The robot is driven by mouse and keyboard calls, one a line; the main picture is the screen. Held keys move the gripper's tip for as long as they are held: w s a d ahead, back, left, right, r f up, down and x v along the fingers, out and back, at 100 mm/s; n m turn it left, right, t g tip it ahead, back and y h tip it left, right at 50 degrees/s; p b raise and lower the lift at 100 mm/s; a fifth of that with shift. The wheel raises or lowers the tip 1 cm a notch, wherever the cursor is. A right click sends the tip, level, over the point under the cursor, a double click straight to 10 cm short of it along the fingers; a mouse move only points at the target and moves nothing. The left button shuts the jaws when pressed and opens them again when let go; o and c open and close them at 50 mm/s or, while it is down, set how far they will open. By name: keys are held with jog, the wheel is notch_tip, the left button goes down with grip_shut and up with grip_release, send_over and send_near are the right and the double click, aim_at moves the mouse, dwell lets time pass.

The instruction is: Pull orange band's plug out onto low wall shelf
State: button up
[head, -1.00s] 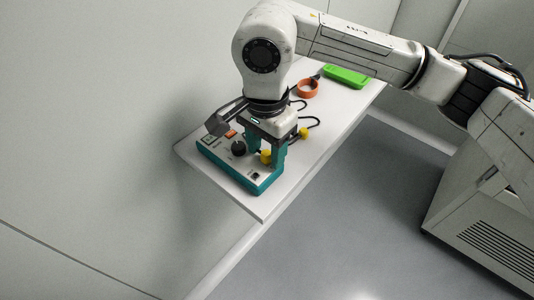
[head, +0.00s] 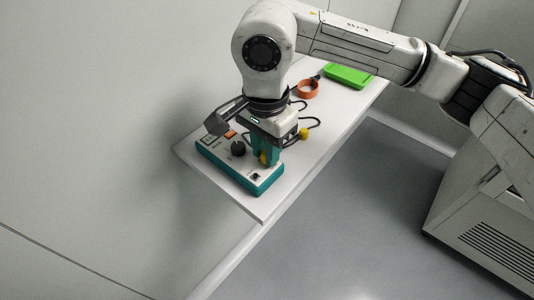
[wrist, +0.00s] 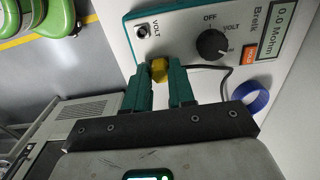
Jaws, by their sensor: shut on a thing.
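My gripper (head: 266,155) points down at the teal-edged meter box (head: 212,158) on the white wall shelf (head: 340,112). It is shut on a yellow plug (wrist: 159,69) at the box's face, beside the dial; the plug also shows between the fingers in the head view (head: 263,158). I cannot tell how deep the plug sits. A black cable (wrist: 206,67) runs right from behind the fingers. A blue band (wrist: 250,95) lies near it in the wrist view. An orange band (head: 308,89) lies farther back on the shelf. Which band belongs to the held plug is unclear.
Another yellow plug (head: 304,133) lies on the shelf by a black cable loop. A green case (head: 347,76) is at the shelf's far end. Bare shelf lies along the front edge.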

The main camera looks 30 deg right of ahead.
grip_shut()
jog(key=shift+r, duration=0.1)
jog(key=shift+r+p, duration=0.95)
jog(key=shift+r, duration=1.95)
